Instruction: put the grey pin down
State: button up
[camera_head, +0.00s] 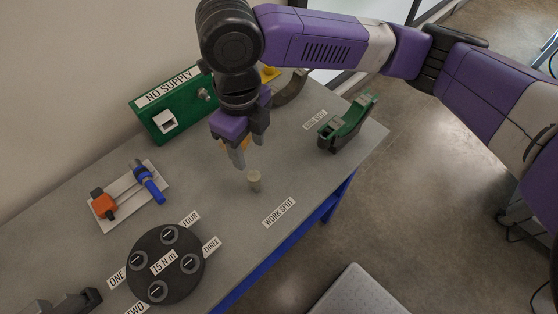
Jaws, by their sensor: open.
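The grey pin (255,181) is a short, light-coloured cylinder standing upright on the grey bench top, behind the "WORK SPOT" label (279,211). My gripper (240,158) points down just behind and to the left of the pin in the head view. Its jaws are open and hold nothing. The fingertips look close to the pin's top but apart from it; the exact gap cannot be told from this view.
A green "NO SUPPLY" box (182,121) stands at the back left. A white plate (117,211) with orange and blue parts lies left. A round black "15 N m" fixture (146,278) sits front left. A green curved clamp (359,116) stands right, near the bench edge.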

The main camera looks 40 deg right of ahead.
jog(key=w+a+r+m+t+y, duration=0.2)
jog(key=a+r+m+t+y, duration=0.15)
jog(key=a+m, duration=0.4)
jog(key=w+a+r+m+t+y, duration=0.25)
jog(key=a+r+m+y, duration=0.2)
jog(key=a, duration=0.65)
jog(key=w+a+r+m+t+y, duration=0.1)
jog(key=a+r+m+t+y, duration=0.4)
jog(key=a, duration=0.4)
jog(key=s+d+f+m+t+h, duration=0.5)
jog(key=s+d+f+m+h, duration=0.55)
jog(key=d+f+m, duration=0.7)
jog(key=s+d+m, duration=0.1)
jog(key=s+d, duration=0.2)
jog(key=s, duration=0.3)
jog(key=s+d+r+m+h, duration=0.1)
jog(key=s+d+m, duration=0.1)
jog(key=s, duration=0.5)
jog(key=s+d+m+g+h, duration=0.1)
jog(key=s+d, duration=0.4)
jog(key=s, duration=0.2)
jog(key=shift+s+r, duration=0.15)
jog(key=shift+r, duration=0.05)
